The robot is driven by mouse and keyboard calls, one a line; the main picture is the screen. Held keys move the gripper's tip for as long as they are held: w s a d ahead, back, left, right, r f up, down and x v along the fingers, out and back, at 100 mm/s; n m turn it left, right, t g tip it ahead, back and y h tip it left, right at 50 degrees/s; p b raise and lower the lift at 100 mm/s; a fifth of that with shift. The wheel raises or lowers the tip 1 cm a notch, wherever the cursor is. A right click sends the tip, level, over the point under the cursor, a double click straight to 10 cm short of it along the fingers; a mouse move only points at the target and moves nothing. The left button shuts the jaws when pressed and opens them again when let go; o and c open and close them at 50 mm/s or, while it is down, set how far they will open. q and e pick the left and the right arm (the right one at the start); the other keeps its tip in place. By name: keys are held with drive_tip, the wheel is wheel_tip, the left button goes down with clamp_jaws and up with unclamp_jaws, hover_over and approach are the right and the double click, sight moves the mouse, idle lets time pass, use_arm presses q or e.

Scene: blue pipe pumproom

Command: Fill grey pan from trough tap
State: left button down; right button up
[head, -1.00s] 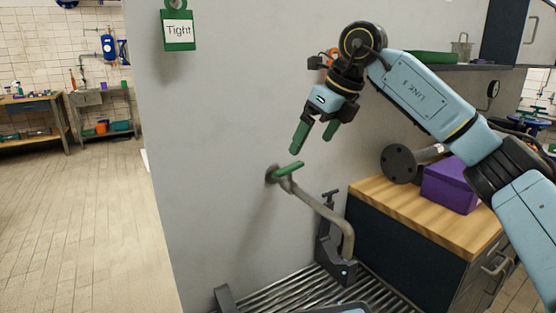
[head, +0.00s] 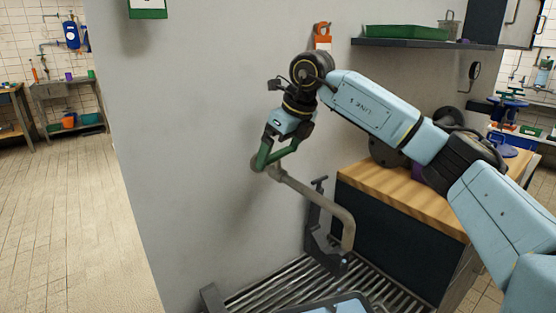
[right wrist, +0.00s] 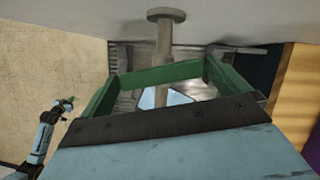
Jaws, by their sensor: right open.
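The trough tap (head: 315,197) is a bent grey pipe coming out of the grey wall, its spout turned down over the slatted trough (head: 265,292). Its green lever handle (right wrist: 160,75) lies crosswise between the fingers of my right gripper (head: 268,158) in the right wrist view. That gripper is open around the handle; contact is unclear. A dark-rimmed pan-like thing with a pale bluish inside (head: 345,305) shows partly at the bottom edge of the head view, below the spout. My left gripper (right wrist: 66,102) is small at the left of the right wrist view; its opening is unclear.
A wooden-topped cabinet (head: 400,200) stands right of the trough, with a purple box partly hidden behind my right arm. A dark bracket (head: 320,235) rises at the trough's back right. A shelf (head: 420,43) is above. Open tiled floor (head: 60,200) lies left.

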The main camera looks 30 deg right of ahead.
use_arm(q)
drive_tip(key=shift+w+d+r, duration=0.2)
drive_tip(key=shift+d+r, duration=0.1)
drive_tip(key=shift+r, duration=0.1)
use_arm(e)
drive_tip(key=shift+x, duration=0.8)
drive_tip(key=shift+c, duration=0.4)
drive_tip(key=c, duration=0.6)
drive_tip(key=m+h+p, duration=0.1)
drive_tip(key=m+p, duration=0.1)
drive_tip(key=shift+r+m, duration=0.1)
drive_tip(key=shift+m, duration=0.3)
use_arm(q)
drive_tip(key=s+a+f, duration=0.1)
drive_tip(key=s+f, duration=0.3)
drive_tip(key=f, duration=0.1)
drive_tip(key=shift+a+f, duration=0.25)
drive_tip(key=shift+a, duration=0.05)
use_arm(e)
drive_tip(key=shift+m, duration=0.4)
drive_tip(key=o, duration=0.7)
